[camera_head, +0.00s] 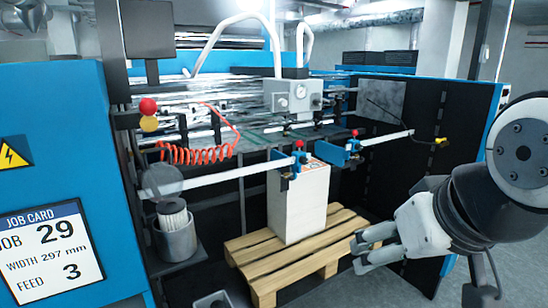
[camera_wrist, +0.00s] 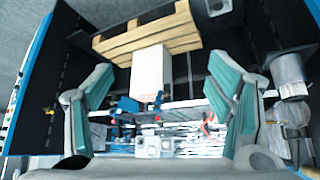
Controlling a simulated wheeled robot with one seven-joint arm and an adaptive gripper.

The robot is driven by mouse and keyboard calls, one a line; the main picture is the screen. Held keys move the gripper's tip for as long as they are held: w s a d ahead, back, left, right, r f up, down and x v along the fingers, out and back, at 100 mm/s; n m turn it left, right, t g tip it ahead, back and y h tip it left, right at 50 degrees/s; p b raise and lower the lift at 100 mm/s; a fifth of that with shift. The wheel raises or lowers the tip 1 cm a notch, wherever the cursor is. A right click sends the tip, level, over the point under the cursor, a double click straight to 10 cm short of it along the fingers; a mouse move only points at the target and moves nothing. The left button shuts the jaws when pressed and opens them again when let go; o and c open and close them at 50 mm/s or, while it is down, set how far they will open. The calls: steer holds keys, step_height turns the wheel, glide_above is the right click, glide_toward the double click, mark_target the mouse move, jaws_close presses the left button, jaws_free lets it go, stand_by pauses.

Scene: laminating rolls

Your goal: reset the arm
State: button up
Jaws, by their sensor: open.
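My gripper (camera_head: 362,255) is at the right of the head view, in front of the pallet's right end, with my arm reaching in from the right edge. In the wrist view my gripper (camera_wrist: 160,100) shows two teal-padded fingers spread wide apart. It is open, and nothing is between the fingers. The wrist view looks toward the machine upside down, with the white stack and pallet seen beyond the fingers.
A wooden pallet (camera_head: 262,262) carries a tall white stack (camera_head: 297,205) below the blue machine's crossbar (camera_head: 225,178). A job card (camera_head: 50,250) reads job 29, width 297 mm, feed 3. A grey cup (camera_head: 176,238) stands at left. Bare floor lies at the lower right.

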steer(key=s+d+f+m+g, duration=0.1)
steer(key=s+d, duration=0.1)
steer(key=s, duration=0.4)
steer(key=shift+d+f+g+h, duration=0.25)
steer(key=shift+f+g+h, duration=0.05)
steer(key=shift+f, duration=0.1)
stand_by(0.6)
